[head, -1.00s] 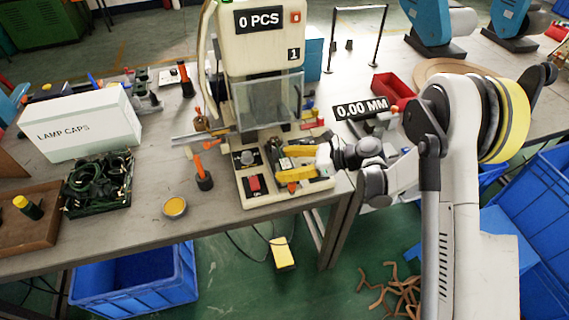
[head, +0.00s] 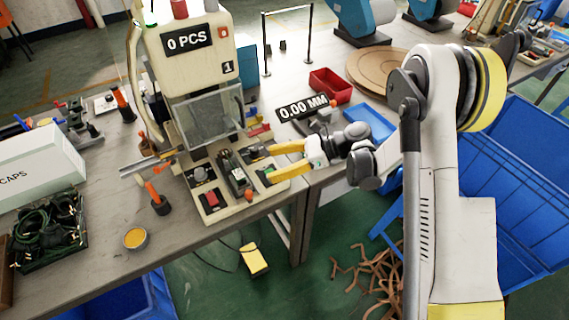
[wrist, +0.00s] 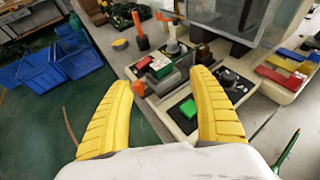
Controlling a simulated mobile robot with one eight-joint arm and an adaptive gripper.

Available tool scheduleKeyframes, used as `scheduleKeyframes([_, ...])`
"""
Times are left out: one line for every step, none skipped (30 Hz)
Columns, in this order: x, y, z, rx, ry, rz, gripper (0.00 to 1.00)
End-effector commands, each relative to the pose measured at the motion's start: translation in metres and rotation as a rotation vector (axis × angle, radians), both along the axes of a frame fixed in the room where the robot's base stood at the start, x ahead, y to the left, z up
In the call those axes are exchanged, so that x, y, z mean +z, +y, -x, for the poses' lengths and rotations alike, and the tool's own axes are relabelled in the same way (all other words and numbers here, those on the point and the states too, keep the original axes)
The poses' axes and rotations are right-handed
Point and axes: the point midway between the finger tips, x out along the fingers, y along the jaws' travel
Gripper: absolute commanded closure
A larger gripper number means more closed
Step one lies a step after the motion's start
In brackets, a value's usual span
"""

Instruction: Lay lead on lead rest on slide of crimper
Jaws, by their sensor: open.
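The crimper (head: 192,80) stands on the bench with a clear guard and a pale base. Its slide (head: 235,174) appears to be the dark block on the base, with a green top part (wrist: 160,67) and an orange tip (wrist: 138,88) in the wrist view. My gripper (head: 268,165) is open, its yellow fingers spread just right of the slide. In the wrist view my gripper (wrist: 163,80) points at the slide, with nothing seen held between the fingers. I cannot make out a separate lead or the lead rest on the slide.
Dark green coiled leads lie in a tray (head: 84,240) at the left by the white box (head: 40,165). An orange-handled tool (head: 154,193) and a yellow-topped tin (head: 135,239) stand left of the crimper. Red (head: 330,86) and blue (head: 368,122) trays lie at the right.

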Motion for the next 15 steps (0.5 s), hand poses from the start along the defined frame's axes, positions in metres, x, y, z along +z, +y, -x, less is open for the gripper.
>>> scheduleKeyframes([0.001, -0.001, 0.0, 0.0, 0.0, 0.0, 0.29])
scheduleKeyframes([0.0, -0.001, 0.0, 0.0, 0.0, 0.0, 0.29])
scheduleKeyframes([0.0, -0.001, 0.0, 0.0, 0.0, 0.0, 0.29])
scheduleKeyframes([0.001, -0.001, 0.0, -0.001, 0.001, -0.001, 0.29])
scheduleKeyframes([0.003, -0.001, -0.001, -0.006, 0.001, -0.004, 0.29])
scheduleKeyframes([0.009, 0.0, -0.003, -0.019, 0.003, -0.014, 0.29])
scheduleKeyframes([0.016, 0.001, -0.007, -0.04, 0.006, -0.026, 0.29])
scheduleKeyframes([0.027, 0.003, -0.012, -0.067, 0.013, -0.046, 0.29])
scheduleKeyframes([0.047, 0.005, -0.021, -0.12, 0.024, -0.083, 0.29])
scheduleKeyframes([0.066, 0.006, -0.029, -0.169, 0.036, -0.119, 0.29])
scheduleKeyframes([0.089, 0.007, -0.038, -0.227, 0.054, -0.164, 0.29])
scheduleKeyframes([0.124, 0.006, -0.052, -0.318, 0.086, -0.237, 0.29])
scheduleKeyframes([0.154, 0.002, -0.063, -0.394, 0.118, -0.302, 0.29])
scheduleKeyframes([0.184, -0.003, -0.073, -0.474, 0.158, -0.375, 0.29])
scheduleKeyframes([0.224, -0.014, -0.086, -0.581, 0.22, -0.478, 0.29])
